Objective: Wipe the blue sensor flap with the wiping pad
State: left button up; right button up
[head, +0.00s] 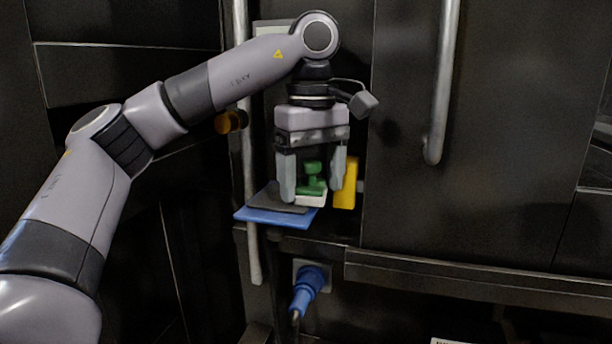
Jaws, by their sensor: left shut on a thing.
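My left gripper (312,192) points down, with its fingers on either side of the green handle of the wiping pad (312,200). It is shut on that handle. The pad has a pale base under the green handle. The blue sensor flap (268,216) sticks out flat below the gripper, with a dark grey panel on top of it. The pad's base is at the right part of the flap; I cannot tell whether it touches the surface. My right gripper is not in view.
A yellow block (346,184) stands just right of the gripper. A blue plug (308,288) with a cable sits below the flap. Vertical metal handles (442,85) run on the dark cabinet doors. A dark ledge (450,274) extends at lower right.

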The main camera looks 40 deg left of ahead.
aim_at(263, 195)
pick_arm(q)
jog(key=shift+s+d+f, duration=0.1)
jog(key=shift+s, duration=0.3)
jog(key=shift+s+a, duration=0.15)
jog(key=shift+a, duration=0.1)
jog(key=shift+s+a+r, duration=0.15)
jog(key=shift+s+a, duration=0.25)
jog(key=shift+a, duration=0.4)
jog(key=shift+s+a+r, duration=0.1)
jog(key=shift+s+a, duration=0.3)
jog(key=shift+a, duration=0.35)
jog(key=shift+s+a+f, duration=0.1)
jog(key=shift+s+a, duration=0.3)
jog(key=shift+a, duration=0.3)
jog(key=shift+s+a, duration=0.35)
jog(key=shift+a, duration=0.45)
jog(key=shift+w+d, duration=0.6)
jog(key=shift+d, duration=0.5)
jog(key=shift+w+d, duration=0.6)
jog(key=shift+d, duration=0.5)
jog(key=shift+w+d, duration=0.6)
jog(key=shift+d, duration=0.5)
